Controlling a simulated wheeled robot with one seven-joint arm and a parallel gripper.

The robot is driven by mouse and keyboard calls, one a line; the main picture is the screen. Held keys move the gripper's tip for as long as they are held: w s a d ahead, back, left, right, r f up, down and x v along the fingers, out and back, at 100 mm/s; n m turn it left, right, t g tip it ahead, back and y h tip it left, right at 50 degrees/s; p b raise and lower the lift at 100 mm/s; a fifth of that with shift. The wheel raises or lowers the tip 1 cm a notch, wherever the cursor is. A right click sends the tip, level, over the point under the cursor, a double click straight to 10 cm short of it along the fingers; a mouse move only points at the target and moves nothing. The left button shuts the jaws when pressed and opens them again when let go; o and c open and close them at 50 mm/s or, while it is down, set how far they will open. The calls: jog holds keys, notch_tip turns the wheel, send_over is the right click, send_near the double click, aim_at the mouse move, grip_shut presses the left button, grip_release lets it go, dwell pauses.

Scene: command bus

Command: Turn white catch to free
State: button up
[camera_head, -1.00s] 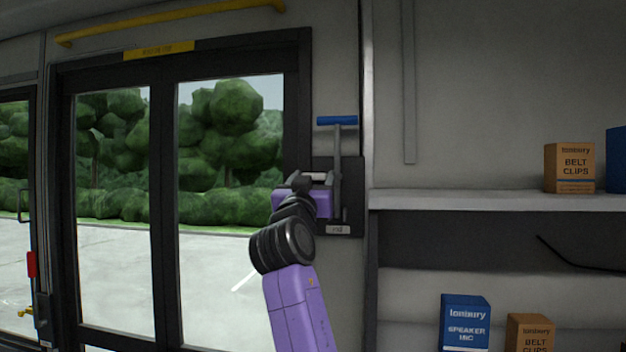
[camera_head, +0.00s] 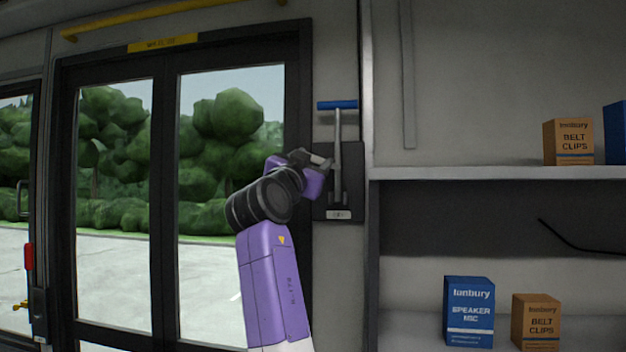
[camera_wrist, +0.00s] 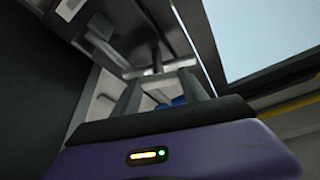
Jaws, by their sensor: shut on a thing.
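A dark panel (camera_head: 353,165) is mounted on the wall just right of the door. It carries an upright grey lever with a blue handle (camera_head: 337,105) and a small pale label near its bottom. My gripper (camera_head: 328,162) is at the panel's left side, beside the lever's shaft, reaching in from the left.
A dark-framed glass double door (camera_head: 165,200) stands left of the panel, with a yellow rail (camera_head: 170,15) above. At right a shelf (camera_head: 480,173) holds boxes, including a brown belt clips box (camera_head: 568,143). The wall above the panel is clear.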

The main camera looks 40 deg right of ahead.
jog(key=m+g+b, duration=0.1)
jog(key=m+g, duration=0.1)
jog(key=m, duration=0.3)
jog(key=m+g, duration=0.1)
jog(key=m, duration=0.1)
jog(key=m+g+p, duration=0.1)
jog(key=shift+w+r+m, duration=0.1)
jog(key=shift+r+m, duration=0.15)
jog(key=shift+m, duration=0.05)
jog(key=m+g+p, duration=0.1)
jog(key=m+p, duration=0.1)
jog(key=m, duration=0.1)
jog(key=shift+a+r+m+y, duration=0.1)
jog(key=shift+m+y, duration=0.3)
jog(key=shift+m+g+y+p, duration=0.6)
jog(key=shift+m+p, duration=0.4)
jog(key=shift+m, duration=0.8)
jog(key=o, duration=1.4)
